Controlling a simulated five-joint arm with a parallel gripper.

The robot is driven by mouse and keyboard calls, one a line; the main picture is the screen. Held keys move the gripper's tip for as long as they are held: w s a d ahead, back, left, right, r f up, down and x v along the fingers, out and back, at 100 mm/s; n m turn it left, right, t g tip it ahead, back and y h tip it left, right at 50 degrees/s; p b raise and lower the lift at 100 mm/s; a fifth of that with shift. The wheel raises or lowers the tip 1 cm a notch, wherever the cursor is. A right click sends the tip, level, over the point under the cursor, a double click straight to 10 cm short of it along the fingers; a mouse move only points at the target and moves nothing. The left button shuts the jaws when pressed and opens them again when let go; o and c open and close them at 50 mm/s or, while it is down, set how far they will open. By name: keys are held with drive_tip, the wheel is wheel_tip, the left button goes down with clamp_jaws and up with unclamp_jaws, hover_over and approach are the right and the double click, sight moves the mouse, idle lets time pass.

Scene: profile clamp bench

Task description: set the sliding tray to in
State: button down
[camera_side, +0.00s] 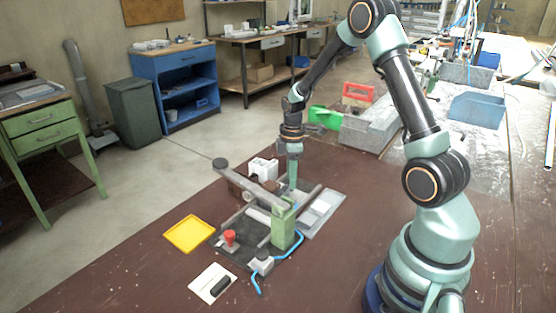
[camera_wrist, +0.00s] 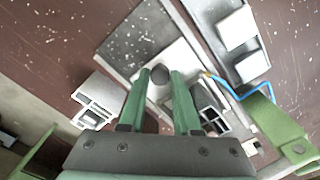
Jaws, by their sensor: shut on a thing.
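The sliding tray (camera_wrist: 183,55) is a pale plate with a dark round knob (camera_wrist: 160,74), lying on the speckled grey bench fixture (camera_wrist: 140,32). My gripper (camera_wrist: 160,77) has its two green fingers on either side of the knob, closed on it. In the side view my gripper (camera_side: 292,186) points down behind the green clamp post (camera_side: 283,226). The post and the grey lever hide much of the tray there, so its exact position along its travel is hard to tell.
The grey clamp lever (camera_side: 252,184) reaches across the fixture near my gripper. A white profile block (camera_side: 263,168) stands behind it. A red button (camera_side: 230,238), a yellow tray (camera_side: 189,234) and a blue cable (camera_side: 291,246) lie nearer the front. A grey rack (camera_side: 322,213) holds pale blocks.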

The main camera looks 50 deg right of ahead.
sight(273, 183)
drive_tip(key=a, duration=0.8)
drive_tip(key=shift+a, duration=0.4)
drive_tip(key=c, duration=0.6)
unclamp_jaws()
drive_tip(key=shift+r, duration=0.15)
drive_tip(key=shift+d+r, duration=0.1)
drive_tip(key=shift+r, duration=0.25)
wheel_tip(273, 183, up, 11)
drive_tip(key=shift+r, duration=0.1)
